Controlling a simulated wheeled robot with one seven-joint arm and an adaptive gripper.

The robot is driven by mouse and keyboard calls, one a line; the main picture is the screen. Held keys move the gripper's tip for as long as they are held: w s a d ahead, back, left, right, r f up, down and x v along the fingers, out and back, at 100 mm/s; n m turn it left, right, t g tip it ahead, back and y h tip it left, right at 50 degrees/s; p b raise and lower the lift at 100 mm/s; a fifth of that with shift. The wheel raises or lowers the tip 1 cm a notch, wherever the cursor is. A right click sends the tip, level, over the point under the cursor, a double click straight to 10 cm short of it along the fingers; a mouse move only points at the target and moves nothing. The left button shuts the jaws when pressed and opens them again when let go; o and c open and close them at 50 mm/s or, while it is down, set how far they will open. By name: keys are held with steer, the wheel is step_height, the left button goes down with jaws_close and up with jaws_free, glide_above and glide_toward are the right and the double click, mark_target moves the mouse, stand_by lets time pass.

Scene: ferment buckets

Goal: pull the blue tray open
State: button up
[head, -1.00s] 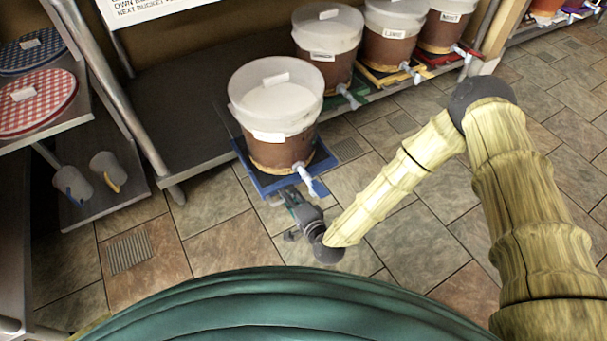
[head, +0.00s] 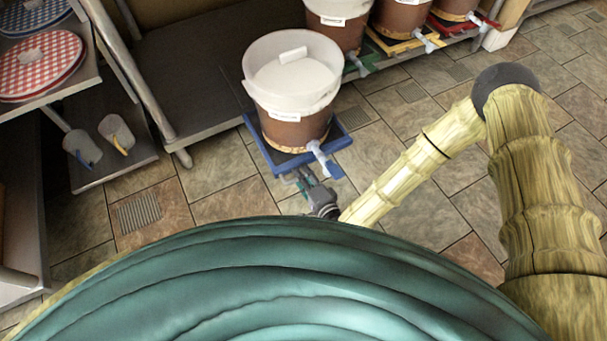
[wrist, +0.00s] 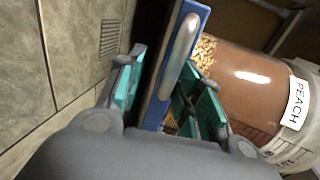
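The blue tray (head: 268,156) is slid partly out from the low shelf, under a brown bucket with a white lid (head: 292,95). The bucket's label reads PEACH in the wrist view (wrist: 297,103). The tray's silver handle (wrist: 181,55) runs along its blue front in the wrist view. My gripper (head: 302,180) is at the front of the tray.
Several more buckets stand along the shelf on the right, including ones on a yellow tray (head: 402,45) and a red tray (head: 470,30). A metal shelf post (head: 140,85) stands left of the blue tray. Scoops (head: 117,134) lie on a low shelf. Tiled floor in front is clear.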

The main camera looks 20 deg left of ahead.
steer(key=shift+r, duration=0.25)
steer(key=v, duration=1.2)
steer(key=shift+f, duration=0.15)
stand_by(0.3)
